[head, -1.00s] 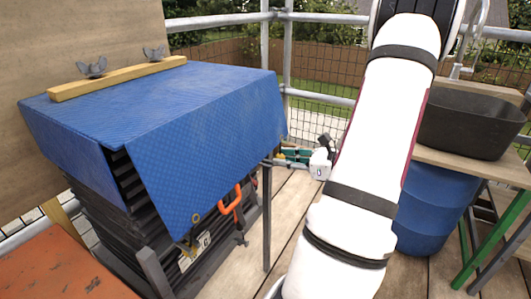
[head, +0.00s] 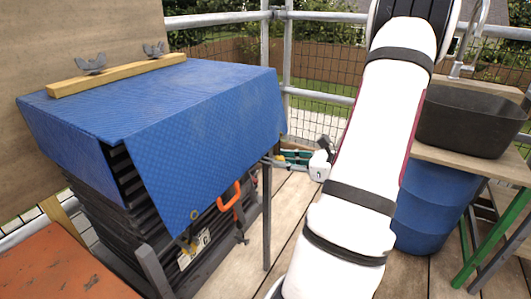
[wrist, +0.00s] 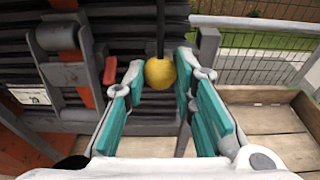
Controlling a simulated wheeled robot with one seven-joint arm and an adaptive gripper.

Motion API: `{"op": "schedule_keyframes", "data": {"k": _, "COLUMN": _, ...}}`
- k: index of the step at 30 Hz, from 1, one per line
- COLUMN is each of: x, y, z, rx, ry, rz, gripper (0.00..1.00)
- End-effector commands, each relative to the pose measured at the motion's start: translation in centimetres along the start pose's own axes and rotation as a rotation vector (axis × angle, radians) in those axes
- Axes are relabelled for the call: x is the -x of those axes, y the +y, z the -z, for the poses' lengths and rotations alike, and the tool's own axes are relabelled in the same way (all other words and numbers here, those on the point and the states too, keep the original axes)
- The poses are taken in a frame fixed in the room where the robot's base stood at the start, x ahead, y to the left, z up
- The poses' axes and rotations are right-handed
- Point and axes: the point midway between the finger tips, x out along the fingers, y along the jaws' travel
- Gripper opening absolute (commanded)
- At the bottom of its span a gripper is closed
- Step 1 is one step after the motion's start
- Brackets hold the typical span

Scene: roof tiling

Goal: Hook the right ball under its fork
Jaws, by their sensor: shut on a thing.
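In the wrist view a yellow ball (wrist: 159,73) hangs on a dark cord (wrist: 160,28) that runs straight up out of the picture. The teal fingers of my gripper (wrist: 160,76) are shut on the ball, one on each side. I cannot clearly pick out the right fork in either view.
A blue tarp (head: 205,115) covers a dark ribbed stack (head: 120,215). A grey post (head: 267,215) stands near my gripper. A grey bracket (wrist: 62,42) and a red tab (wrist: 110,70) lie left of the ball. Mesh railing and open decking (wrist: 265,122) are at right.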

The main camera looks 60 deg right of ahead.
Motion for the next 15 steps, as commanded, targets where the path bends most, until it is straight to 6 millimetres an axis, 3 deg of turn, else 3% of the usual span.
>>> {"op": "schedule_keyframes", "data": {"k": 15, "x": -0.4, "y": -0.1, "z": 3.0, "rx": -0.001, "ry": 0.002, "rz": 0.004, "gripper": 0.09}}
